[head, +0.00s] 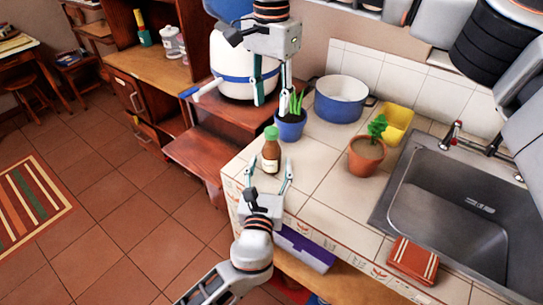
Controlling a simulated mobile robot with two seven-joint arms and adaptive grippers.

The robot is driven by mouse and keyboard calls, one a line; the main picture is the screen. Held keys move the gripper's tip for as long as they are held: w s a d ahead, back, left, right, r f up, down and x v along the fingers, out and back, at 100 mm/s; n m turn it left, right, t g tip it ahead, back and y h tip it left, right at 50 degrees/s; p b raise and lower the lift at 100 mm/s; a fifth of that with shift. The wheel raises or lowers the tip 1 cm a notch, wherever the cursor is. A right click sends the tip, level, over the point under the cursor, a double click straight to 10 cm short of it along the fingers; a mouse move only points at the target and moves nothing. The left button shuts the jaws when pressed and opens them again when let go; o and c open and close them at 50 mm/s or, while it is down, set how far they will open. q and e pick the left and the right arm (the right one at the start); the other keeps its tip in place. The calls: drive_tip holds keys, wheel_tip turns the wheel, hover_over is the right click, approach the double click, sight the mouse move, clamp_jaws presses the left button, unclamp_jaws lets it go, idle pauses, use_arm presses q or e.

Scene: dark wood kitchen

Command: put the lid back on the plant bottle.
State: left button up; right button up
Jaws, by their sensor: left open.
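The brown bottle (271,153) stands upright on the tiled counter near its left edge, with a pale label on its front. The green lid (271,132) shows at the top of the bottle and looks to be resting on it; I cannot tell whether it is fully seated. My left gripper (270,167) is open, low in front of the bottle, with a finger toward each side of it. My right gripper (271,106) points down above the lid, its fingers apart and nothing visible between them.
A blue pot with a spiky plant (291,128) stands close behind the bottle, near my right fingers. A large blue-and-white pot (340,103), a terracotta plant pot (365,160) and a yellow container (397,120) stand to the right. The sink (450,205) is farther right.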

sight(271, 130)
use_arm(q)
drive_tip(key=shift+w+d, duration=0.2)
drive_tip(key=shift+w, duration=1.1)
clamp_jaws()
use_arm(e)
drive_tip(key=m, duration=0.9)
drive_tip(key=shift+f, duration=0.1)
drive_tip(key=shift+f, duration=3.9)
